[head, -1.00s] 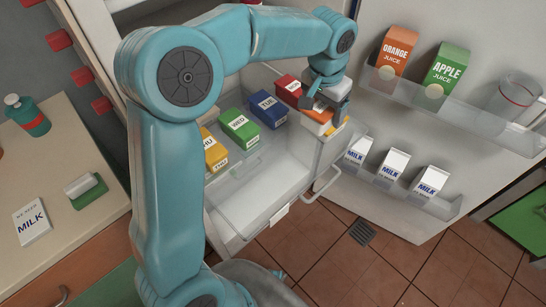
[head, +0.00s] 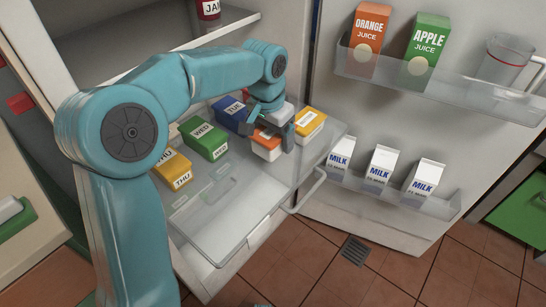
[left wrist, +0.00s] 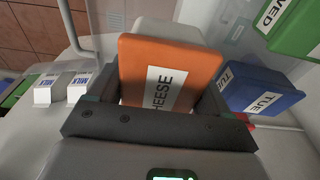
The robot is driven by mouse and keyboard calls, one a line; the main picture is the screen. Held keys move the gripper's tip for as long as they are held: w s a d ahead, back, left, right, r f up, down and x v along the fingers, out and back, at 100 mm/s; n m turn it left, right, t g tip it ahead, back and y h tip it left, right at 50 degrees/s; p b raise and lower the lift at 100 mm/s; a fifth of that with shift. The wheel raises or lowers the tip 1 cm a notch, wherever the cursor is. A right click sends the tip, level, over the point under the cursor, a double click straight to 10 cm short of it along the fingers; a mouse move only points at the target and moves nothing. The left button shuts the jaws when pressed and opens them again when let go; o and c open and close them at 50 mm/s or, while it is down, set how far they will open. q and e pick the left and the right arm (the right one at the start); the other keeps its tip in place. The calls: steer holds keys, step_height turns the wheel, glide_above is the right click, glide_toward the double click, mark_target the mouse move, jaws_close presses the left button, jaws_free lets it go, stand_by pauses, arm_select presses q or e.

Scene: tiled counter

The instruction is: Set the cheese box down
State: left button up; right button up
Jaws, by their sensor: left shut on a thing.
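The cheese box, orange-topped with a white label, is in the head view (head: 267,142) and in the left wrist view (left wrist: 168,72), where the label reads CHEESE. My left gripper (head: 273,128) is shut on it, with one finger at each side in the wrist view. The box is over the pulled-out clear fridge drawer (head: 225,225), between the blue TUE box (head: 231,112) and a yellow box (head: 310,124). I cannot tell whether its underside touches the drawer floor. My right gripper is not in view.
A green WED box (head: 204,138) and a yellow THU box (head: 172,168) are in the drawer. The drawer's front part is clear. The open fridge door at right holds several milk cartons (head: 380,168), orange juice (head: 368,40), apple juice (head: 428,48) and a clear jar (head: 507,60).

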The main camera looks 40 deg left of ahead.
mark_target(269, 132)
arm_select(q)
step_height(269, 132, down, 6)
steer(key=shift+w+r+b, duration=0.1)
steer(key=shift+b, duration=0.7)
steer(key=shift+r, duration=0.15)
steer(key=o, duration=0.9)
steer(key=shift+f, duration=0.25)
steer(key=o, duration=0.3)
steer(key=shift+o, duration=0.2)
steer(key=r+p, duration=0.1)
steer(key=r, duration=0.3)
steer(key=s+r+p, duration=0.1)
steer(key=r, duration=0.3)
steer(key=s+r+p, duration=0.1)
steer(key=r, duration=0.3)
steer(key=shift+a+r+p, duration=0.1)
steer(key=shift+r+p, duration=0.05)
steer(key=shift+p, duration=0.2)
